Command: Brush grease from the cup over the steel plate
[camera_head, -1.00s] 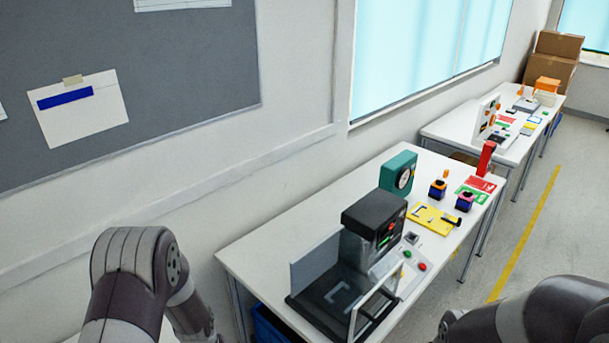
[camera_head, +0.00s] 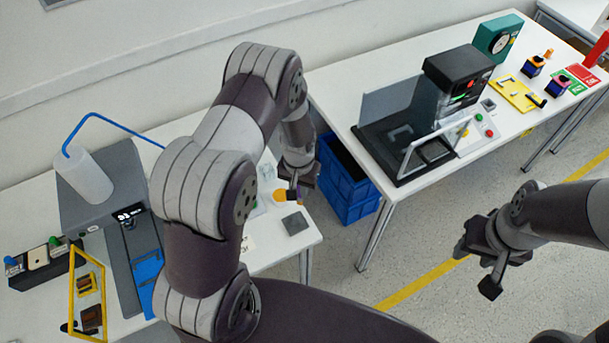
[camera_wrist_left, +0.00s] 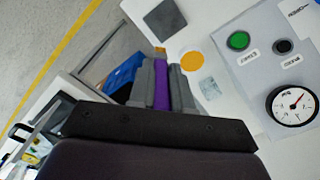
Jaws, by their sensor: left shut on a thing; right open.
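My left gripper (camera_head: 297,183) is shut on a purple-handled brush (camera_wrist_left: 161,88), which shows between the fingers in the left wrist view. The brush's lower end is small and hard to make out. An orange round thing (camera_head: 280,195), apparently the grease cup, is close beside the gripper on the near-left table; it also shows in the left wrist view (camera_wrist_left: 192,61). A dark grey square steel plate (camera_head: 295,223) lies flat near the table's corner, and in the left wrist view (camera_wrist_left: 165,19) it is beyond the cup. My right gripper (camera_head: 485,268) is open and empty over the floor.
A panel with a gauge (camera_wrist_left: 292,105) and a green button stands close to the cup. A pale square (camera_wrist_left: 209,88) lies beside it. Blue crates (camera_head: 345,180) and another table stand right of the left table.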

